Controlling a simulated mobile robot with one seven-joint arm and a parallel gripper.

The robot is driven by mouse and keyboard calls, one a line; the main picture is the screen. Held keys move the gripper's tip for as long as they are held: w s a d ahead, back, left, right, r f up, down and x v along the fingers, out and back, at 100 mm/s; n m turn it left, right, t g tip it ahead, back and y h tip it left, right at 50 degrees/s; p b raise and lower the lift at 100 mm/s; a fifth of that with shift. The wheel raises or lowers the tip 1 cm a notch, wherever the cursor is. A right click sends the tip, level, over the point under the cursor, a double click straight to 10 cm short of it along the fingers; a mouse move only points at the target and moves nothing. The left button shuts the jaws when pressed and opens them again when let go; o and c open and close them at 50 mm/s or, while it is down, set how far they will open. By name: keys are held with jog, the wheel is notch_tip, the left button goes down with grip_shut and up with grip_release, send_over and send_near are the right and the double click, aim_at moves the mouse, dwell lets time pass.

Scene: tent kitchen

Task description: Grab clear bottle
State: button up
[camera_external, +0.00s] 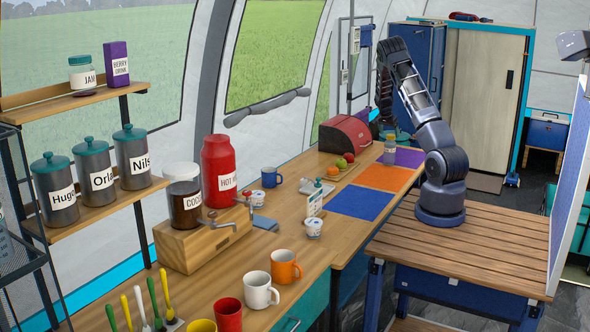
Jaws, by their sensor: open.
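A small clear-looking bottle (389,151) with a pale label stands upright on the far end of the long wooden counter, near the orange mat. My gripper (386,124) points down just above or behind this bottle. It is small and partly lost against the blue cabinet, so its fingers are hard to make out. I see nothing held in it. I cannot tell whether it touches the bottle.
A red bread box (345,136) and a fruit plate (341,168) sit left of the bottle. The orange mat (384,177) and blue mat (358,203) are bare. Several mugs, including a white one (257,290), and a red jar (222,170) crowd the near counter.

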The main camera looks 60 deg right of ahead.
aim_at(391, 140)
jog(key=shift+x, duration=2.9)
jog(key=shift+s+r, duration=0.1)
jog(key=shift+s, duration=0.05)
jog(key=c, duration=1.3)
